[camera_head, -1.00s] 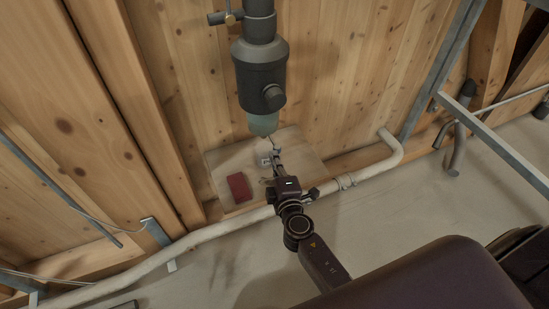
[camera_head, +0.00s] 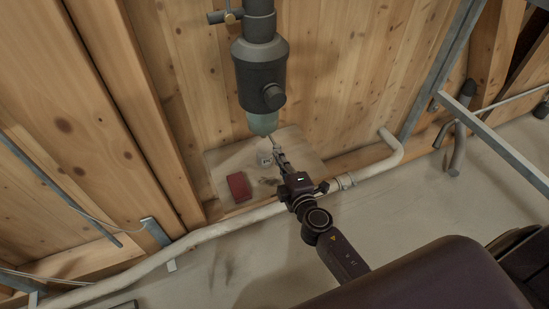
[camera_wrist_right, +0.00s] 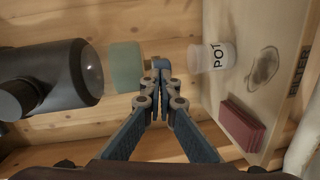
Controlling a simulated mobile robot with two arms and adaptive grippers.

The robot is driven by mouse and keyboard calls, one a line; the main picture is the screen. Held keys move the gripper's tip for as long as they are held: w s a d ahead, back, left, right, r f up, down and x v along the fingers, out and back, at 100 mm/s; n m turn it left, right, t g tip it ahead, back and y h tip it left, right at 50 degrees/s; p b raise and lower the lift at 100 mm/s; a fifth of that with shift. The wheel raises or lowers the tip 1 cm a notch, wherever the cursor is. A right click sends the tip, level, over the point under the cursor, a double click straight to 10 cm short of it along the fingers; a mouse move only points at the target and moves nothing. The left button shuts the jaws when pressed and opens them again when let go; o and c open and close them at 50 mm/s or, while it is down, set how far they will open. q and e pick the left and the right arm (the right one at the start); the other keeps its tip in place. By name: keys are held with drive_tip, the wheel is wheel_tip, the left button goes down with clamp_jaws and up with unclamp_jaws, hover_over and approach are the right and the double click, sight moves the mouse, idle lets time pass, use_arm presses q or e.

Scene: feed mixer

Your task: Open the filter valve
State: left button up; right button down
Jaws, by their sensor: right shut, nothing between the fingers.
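The filter is a dark grey cylinder (camera_head: 259,65) with a round side knob (camera_head: 273,96) and a translucent green bowl (camera_head: 263,123) at its lower end. In the right wrist view the bowl (camera_wrist_right: 125,66) has a small brass-coloured fitting (camera_wrist_right: 151,63) at its end, partly hidden by my fingertips. My right gripper (camera_wrist_right: 161,72) is shut and empty, its tips at or just beside this fitting; I cannot tell whether they touch. In the head view, the right gripper (camera_head: 276,148) is just below the bowl. My left gripper is not in view.
A wooden shelf board (camera_head: 300,150) below the filter holds a white pot (camera_head: 264,158) and a dark red block (camera_head: 239,187). A pale pipe (camera_head: 240,217) runs along the board's front. Wooden walls stand behind.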

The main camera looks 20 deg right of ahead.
drive_tip(key=shift+d+y, duration=0.25)
drive_tip(key=shift+y, duration=0.05)
